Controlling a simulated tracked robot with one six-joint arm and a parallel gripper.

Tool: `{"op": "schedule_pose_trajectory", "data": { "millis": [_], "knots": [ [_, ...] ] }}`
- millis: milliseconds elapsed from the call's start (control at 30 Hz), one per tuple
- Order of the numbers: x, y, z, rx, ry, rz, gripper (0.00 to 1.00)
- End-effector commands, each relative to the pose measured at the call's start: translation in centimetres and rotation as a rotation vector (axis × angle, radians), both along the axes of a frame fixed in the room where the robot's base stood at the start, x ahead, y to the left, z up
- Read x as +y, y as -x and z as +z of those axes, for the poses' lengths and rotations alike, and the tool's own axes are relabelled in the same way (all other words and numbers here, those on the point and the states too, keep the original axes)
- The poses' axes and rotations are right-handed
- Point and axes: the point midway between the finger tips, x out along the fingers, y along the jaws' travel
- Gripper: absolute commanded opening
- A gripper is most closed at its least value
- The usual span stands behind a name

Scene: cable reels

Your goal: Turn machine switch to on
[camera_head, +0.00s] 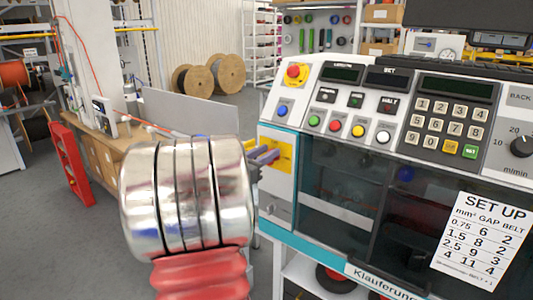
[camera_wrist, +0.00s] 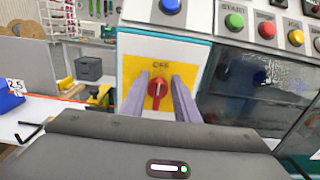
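The machine switch is a red rotary knob (camera_wrist: 157,88) on a yellow plate (camera_wrist: 190,52) with the word OFF above it. The knob's handle stands upright, toward OFF. My gripper (camera_wrist: 160,84) is open, with one grey-purple finger on each side of the knob and yellow showing between. I cannot tell how far the fingertips are from the plate. In the head view, the yellow plate (camera_head: 287,145) is on the left of the machine front. My gripper (camera_head: 266,156) is in front of it, and the knob is hidden there.
A red emergency button (camera_head: 295,73) and a blue button (camera_head: 282,110) sit above the switch. Coloured buttons (camera_head: 336,125) and a keypad (camera_head: 446,125) lie to the right. A workbench (camera_head: 110,145) and a red rack (camera_head: 70,165) stand at left. Wooden reels (camera_head: 228,73) stand behind.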

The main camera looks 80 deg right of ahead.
Motion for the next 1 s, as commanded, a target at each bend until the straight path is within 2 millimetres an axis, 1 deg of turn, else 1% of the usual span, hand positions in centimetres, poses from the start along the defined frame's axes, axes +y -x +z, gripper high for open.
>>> {"op": "schedule_pose_trajectory", "data": {
  "millis": [300,367,700,1000],
  "knots": [
    [-0.24,0.1,-0.04,0.0,0.0,0.0,0.28],
    [-0.23,0.09,-0.04,0.0,0.0,0.0,0.25],
    [-0.21,0.1,-0.09,0.0,-0.002,0.0,0.01],
    [-0.18,0.12,-0.39,-0.001,-0.007,-0.001,0.0]
  ]
}}
